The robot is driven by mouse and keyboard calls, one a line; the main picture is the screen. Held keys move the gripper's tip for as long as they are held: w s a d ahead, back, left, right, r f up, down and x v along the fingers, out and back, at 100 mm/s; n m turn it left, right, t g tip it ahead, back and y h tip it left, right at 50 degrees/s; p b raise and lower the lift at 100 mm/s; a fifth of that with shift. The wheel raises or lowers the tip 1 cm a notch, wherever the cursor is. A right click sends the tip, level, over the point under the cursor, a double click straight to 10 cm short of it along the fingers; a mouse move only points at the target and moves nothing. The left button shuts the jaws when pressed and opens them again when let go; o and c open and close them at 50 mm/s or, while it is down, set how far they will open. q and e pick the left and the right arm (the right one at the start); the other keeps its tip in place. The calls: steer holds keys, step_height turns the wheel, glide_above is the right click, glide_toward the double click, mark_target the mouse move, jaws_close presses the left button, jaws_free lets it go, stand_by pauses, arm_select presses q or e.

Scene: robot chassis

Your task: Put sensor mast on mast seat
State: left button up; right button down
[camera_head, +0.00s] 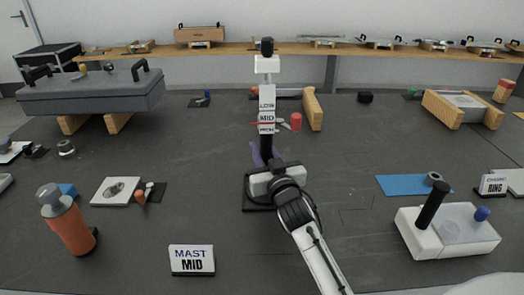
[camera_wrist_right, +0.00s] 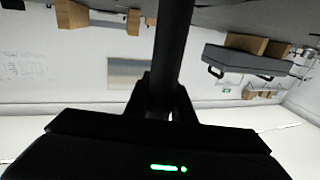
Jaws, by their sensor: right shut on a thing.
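The sensor mast (camera_head: 266,145) is a dark upright pole with a white block and a black top. A white LOW, MID, HIGH label with a red line at MID shows along it; I cannot tell whether it is fixed to the mast. My right gripper (camera_head: 267,167) is shut on the lower pole, which also shows between the fingers in the right wrist view (camera_wrist_right: 173,50). A black plate (camera_head: 257,206) lies below the gripper, partly hidden; I cannot tell whether it is the mast seat or whether the mast touches it. My left gripper is not in view.
A sign reading MAST MID (camera_head: 191,260) stands at front left, near an orange bottle (camera_head: 70,227). A white box with a black handle (camera_head: 447,235) is at right. A red cylinder (camera_head: 296,122) and wooden block (camera_head: 312,108) stand behind the mast. Dark surface between is mostly clear.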

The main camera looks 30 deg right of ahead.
mark_target(266, 157)
steer(key=shift+r, duration=0.1)
steer(key=c, duration=1.5)
jaws_free()
steer(key=v, duration=0.7)
steer(key=shift+s+a+r, duration=0.1)
steer(key=shift+s+a, duration=0.05)
steer(key=shift+s, duration=0.15)
